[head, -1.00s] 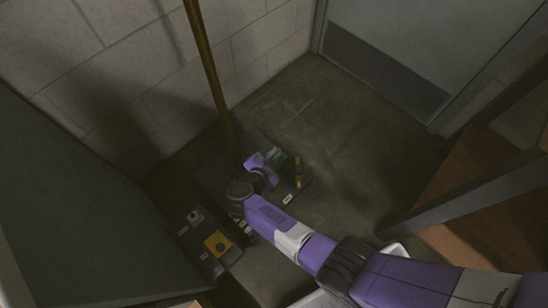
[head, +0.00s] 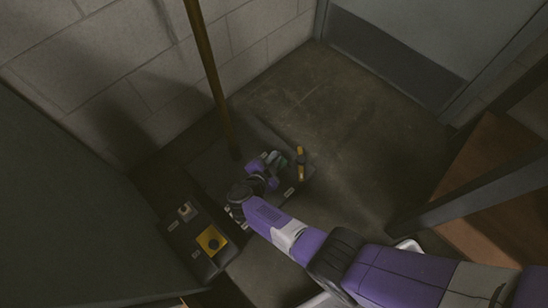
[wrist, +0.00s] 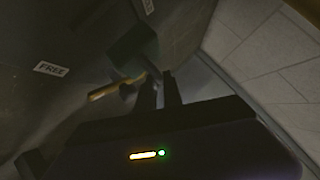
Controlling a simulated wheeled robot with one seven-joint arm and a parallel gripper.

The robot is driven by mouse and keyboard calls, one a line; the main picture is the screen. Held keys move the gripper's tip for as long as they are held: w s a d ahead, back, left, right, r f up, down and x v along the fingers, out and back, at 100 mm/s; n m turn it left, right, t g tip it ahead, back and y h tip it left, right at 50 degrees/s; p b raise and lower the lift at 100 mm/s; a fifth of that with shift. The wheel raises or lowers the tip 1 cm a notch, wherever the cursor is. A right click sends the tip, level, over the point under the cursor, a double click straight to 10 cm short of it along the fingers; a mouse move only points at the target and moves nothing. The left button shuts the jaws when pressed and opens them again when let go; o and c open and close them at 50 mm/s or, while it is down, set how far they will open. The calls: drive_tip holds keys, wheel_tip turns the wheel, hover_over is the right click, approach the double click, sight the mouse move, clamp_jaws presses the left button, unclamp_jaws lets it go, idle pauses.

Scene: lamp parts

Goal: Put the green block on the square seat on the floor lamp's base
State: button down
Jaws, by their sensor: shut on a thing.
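The green block (wrist: 132,48) shows dark green at the fingertips of my gripper (wrist: 160,82) in the wrist view, and the jaws are shut on it. In the head view my gripper (head: 277,162) is low over the right part of the lamp's dark base plate (head: 208,170), and the block (head: 284,162) is a small, partly hidden green patch there. I cannot tell whether the block touches the plate. The lamp's brown pole (head: 212,75) rises from the plate to the left of my gripper. The square seat is not discernible in these views.
A yellow peg-like piece (head: 300,162) stands close right of my gripper; it also shows in the wrist view (wrist: 104,92). A second dark plate (head: 178,232) at lower left bears a yellow square piece (head: 212,240) and a pale piece (head: 187,211). Open floor (head: 350,140) lies right.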

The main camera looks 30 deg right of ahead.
drive_tip(key=shift+w+f+b, duration=0.1)
drive_tip(key=shift+f+b, duration=1.75)
drive_tip(key=shift+f, duration=0.2)
drive_tip(key=c, duration=1.5)
unclamp_jaws()
drive_tip(key=shift+f, duration=0.1)
drive_tip(key=shift+s+a+r+p, duration=0.25)
drive_tip(key=shift+r+p, duration=0.05)
drive_tip(key=shift+p, duration=0.05)
drive_tip(key=shift+p+v, duration=3.2)
drive_tip(key=shift+v, duration=2.45)
